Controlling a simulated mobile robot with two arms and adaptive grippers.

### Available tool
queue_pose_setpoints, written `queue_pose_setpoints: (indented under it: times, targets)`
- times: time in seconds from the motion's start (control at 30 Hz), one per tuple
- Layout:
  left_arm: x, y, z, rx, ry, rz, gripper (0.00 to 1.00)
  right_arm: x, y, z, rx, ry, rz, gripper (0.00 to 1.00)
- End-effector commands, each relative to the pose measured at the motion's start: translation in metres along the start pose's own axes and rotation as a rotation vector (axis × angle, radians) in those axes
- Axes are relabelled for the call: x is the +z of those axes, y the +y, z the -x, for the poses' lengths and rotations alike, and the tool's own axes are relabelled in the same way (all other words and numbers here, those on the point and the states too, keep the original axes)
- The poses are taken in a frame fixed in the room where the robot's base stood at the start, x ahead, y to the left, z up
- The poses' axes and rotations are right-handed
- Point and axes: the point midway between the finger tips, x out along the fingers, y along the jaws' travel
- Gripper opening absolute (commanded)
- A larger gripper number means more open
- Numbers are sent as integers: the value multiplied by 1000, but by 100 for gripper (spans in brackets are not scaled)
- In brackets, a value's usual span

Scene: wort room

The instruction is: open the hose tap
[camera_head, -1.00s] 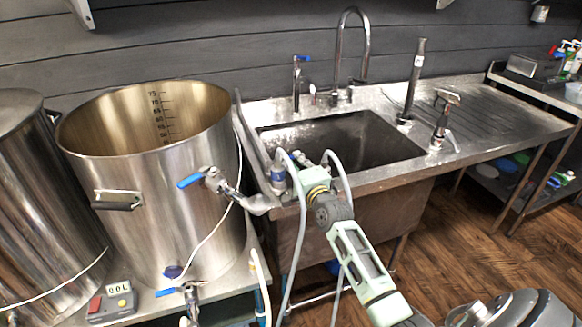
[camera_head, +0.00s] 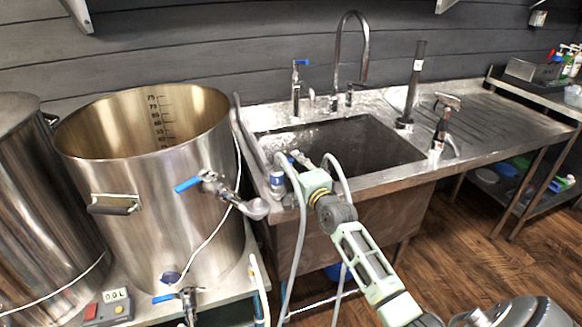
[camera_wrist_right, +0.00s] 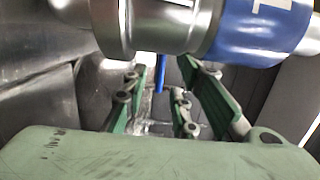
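The likely hose tap (camera_head: 296,88) is a slim upright metal tap with a blue lever on top, at the back rim of the sink. A blue upright piece, probably its lever, shows between the fingers in the right wrist view (camera_wrist_right: 160,74). My right gripper (camera_head: 303,160) reaches over the sink's front left, still apart from that tap. In the right wrist view its green fingers (camera_wrist_right: 160,95) stand apart with nothing held. A metal fitting with a blue band (camera_wrist_right: 250,30) crosses close above them. My left gripper is not in view.
The sink basin (camera_head: 395,150) lies below my right gripper. Pale hoses (camera_head: 293,235) hang close to it at the sink's front left. A steel kettle (camera_head: 140,215) with a blue-lever tap (camera_head: 210,184) stands left. A tall curved faucet (camera_head: 366,50) stands behind the basin.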

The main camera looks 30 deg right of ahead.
Motion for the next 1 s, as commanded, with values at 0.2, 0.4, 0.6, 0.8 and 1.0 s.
queue_pose_setpoints:
  times: [0.2, 0.4, 0.6, 0.8, 1.0]
  targets:
    - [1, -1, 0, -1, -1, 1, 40, 1, 2, 14, 3, -1, -2, 26]
    - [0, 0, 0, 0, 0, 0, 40, 0, 2, 53, 3, 0, -1, 26]
    - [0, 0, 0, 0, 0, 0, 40, 0, 1, 92, 2, 0, -1, 26]
    - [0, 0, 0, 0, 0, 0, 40, 0, 1, 114, 1, 0, 0, 26]
    - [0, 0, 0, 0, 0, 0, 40, 0, 0, 120, -1, 0, 0, 26]
